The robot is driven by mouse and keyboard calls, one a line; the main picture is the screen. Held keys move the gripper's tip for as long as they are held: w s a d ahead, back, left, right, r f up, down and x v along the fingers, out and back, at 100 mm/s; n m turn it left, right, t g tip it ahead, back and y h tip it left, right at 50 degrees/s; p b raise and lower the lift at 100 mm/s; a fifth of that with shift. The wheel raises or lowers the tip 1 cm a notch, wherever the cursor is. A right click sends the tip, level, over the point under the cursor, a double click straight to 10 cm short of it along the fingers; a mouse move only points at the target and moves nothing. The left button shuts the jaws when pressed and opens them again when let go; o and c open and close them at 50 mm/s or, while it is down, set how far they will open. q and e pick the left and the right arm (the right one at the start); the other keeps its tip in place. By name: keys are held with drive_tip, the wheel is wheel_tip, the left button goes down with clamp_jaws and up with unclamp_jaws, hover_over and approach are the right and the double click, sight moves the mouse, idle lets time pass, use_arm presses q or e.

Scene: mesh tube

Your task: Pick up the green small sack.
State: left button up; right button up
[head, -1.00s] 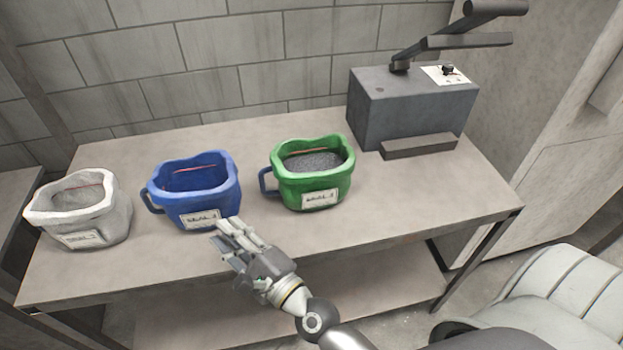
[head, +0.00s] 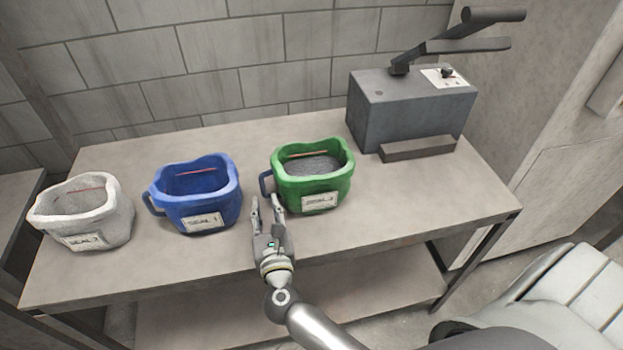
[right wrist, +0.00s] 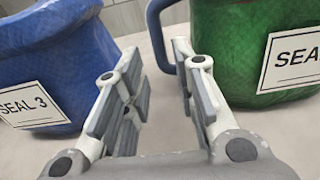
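The green small sack (head: 325,190) stands upright on the table, right of the blue sack, with grey granular fill, a white label and a blue handle (head: 266,184) on its left side. My right gripper (head: 266,203) is open and empty, just in front of that handle, fingers pointing toward it. In the right wrist view the open fingers (right wrist: 158,62) frame a gap, with the green sack (right wrist: 250,50) ahead on the right and its handle (right wrist: 158,30) ahead between the fingertips. Contact with the handle cannot be told. My left gripper is not in view.
A blue sack (head: 205,212) and a white sack (head: 105,232) stand to the left on the table (head: 400,215). The blue one also shows in the right wrist view (right wrist: 60,60). A grey sealing machine (head: 410,110) with a lever stands at the back right. The table's right front is clear.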

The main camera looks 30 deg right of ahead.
sight(263, 192)
drive_tip(key=shift+w+d+r, duration=0.1)
drive_tip(key=shift+w+d, duration=0.05)
drive_tip(key=shift+w, duration=0.4)
drive_tip(key=x, duration=0.1)
drive_tip(key=p+x, duration=0.1)
drive_tip(key=x, duration=0.2)
drive_tip(key=shift+w+f, duration=0.15)
drive_tip(key=shift+f, duration=0.1)
clamp_jaws()
drive_tip(key=shift+r, duration=0.15)
